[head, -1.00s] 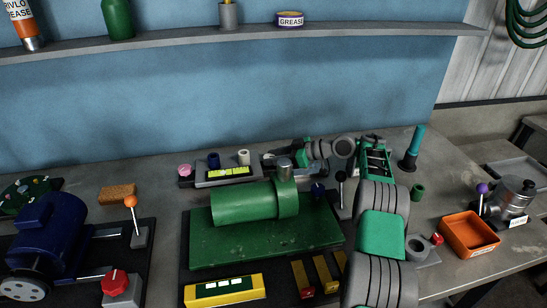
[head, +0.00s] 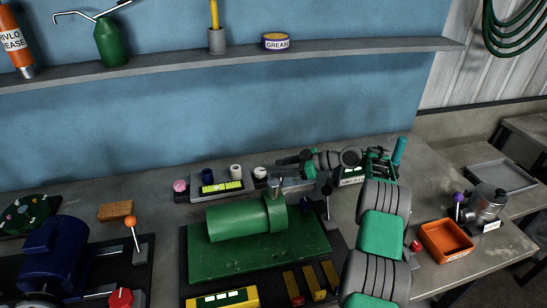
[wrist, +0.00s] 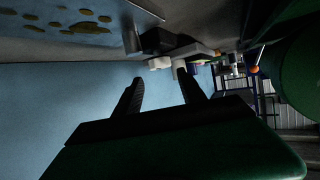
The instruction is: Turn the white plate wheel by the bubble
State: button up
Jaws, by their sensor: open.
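A bubble level with a yellow-green vial (head: 222,187) lies on a grey block at the back of the bench. A white cylindrical knob (head: 236,172) and a dark blue knob (head: 207,177) stand behind it, with a pink knob (head: 180,186) at its left. Another white-topped round part (head: 260,172) stands at its right; I cannot tell which white part is the plate wheel. My gripper (head: 283,160) is open and empty, just right of and slightly above that part, pointing left. In the wrist view my open fingers (wrist: 160,76) point toward small white shapes (wrist: 160,63), apart from them.
A green motor (head: 245,217) on a green plate stands in front of the level. A black-handled lever (head: 328,198) rises right of the motor, near my arm. A wall shelf (head: 180,68) runs above the bench. An orange tray (head: 445,240) sits at right.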

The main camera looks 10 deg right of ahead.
jog(key=shift+s+d+r+p, duration=0.2)
jog(key=shift+d+r+p, duration=0.2)
jog(key=shift+p, duration=0.25)
jog(key=shift+f, duration=0.2)
jog(key=shift+o, duration=0.2)
